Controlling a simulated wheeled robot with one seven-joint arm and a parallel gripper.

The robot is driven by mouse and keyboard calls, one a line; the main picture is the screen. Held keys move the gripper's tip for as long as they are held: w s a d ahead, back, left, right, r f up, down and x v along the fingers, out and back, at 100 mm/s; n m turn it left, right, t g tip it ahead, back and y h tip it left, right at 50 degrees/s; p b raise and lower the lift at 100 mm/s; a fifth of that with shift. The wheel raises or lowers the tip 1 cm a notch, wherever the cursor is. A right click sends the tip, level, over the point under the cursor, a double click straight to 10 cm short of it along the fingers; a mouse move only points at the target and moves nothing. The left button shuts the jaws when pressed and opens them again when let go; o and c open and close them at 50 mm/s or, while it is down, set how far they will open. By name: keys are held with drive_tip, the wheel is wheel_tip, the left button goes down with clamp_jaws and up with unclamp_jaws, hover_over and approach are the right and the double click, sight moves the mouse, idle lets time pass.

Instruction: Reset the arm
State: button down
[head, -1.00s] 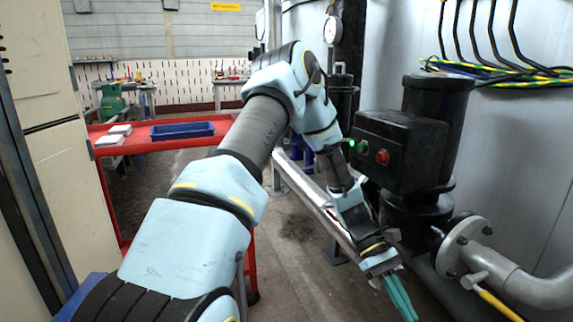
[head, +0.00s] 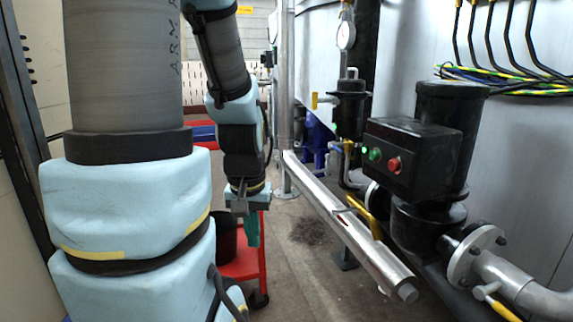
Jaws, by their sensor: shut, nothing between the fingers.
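My gripper (head: 251,230) hangs at the end of my arm, left of the middle of the head view, with its green fingers pointing down. The fingers are together and hold nothing. My arm fills the left part of the view, with the forearm bent down. The gripper is in front of the red cart and left of the metal rail, apart from the rail in the picture.
A metal rail (head: 345,225) runs from the middle toward the lower right. A black control box (head: 405,155) with green and red buttons is at right, above a flanged grey pipe (head: 520,280). The red cart (head: 243,262) is mostly hidden behind my arm. Floor shows between cart and rail.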

wheel_tip(320, 180, up, 25)
drive_tip(key=p, duration=2.3)
